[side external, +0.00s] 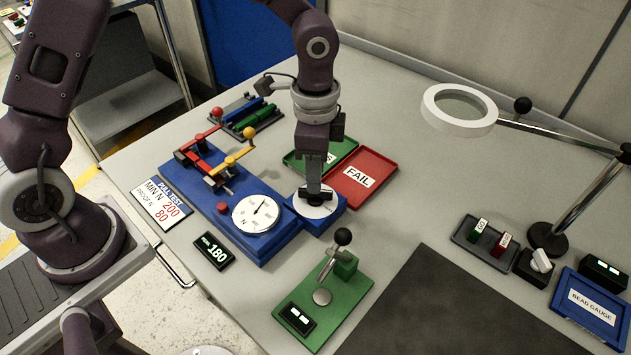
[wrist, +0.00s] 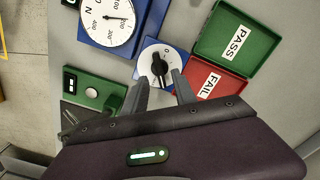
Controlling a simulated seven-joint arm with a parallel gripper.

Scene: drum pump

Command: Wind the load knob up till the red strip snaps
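The load knob (wrist: 158,67) is a black pointer knob on a white dial plate on a blue block, in the wrist view. My gripper (wrist: 160,80) has its two fingers apart, one on each side of the knob's near end, with gaps visible. In the side view my gripper (side external: 315,196) points down over the white dial plate (side external: 309,209) and hides most of the knob. The round force gauge (side external: 257,214) is on the blue pull tester (side external: 205,203).
A small display (side external: 214,251) reads about 180. The red FAIL tray (side external: 362,178) and green PASS tray (side external: 308,157) are close behind my gripper. A green lever fixture (side external: 335,308) stands in front. A magnifier lamp (side external: 459,110) stands right.

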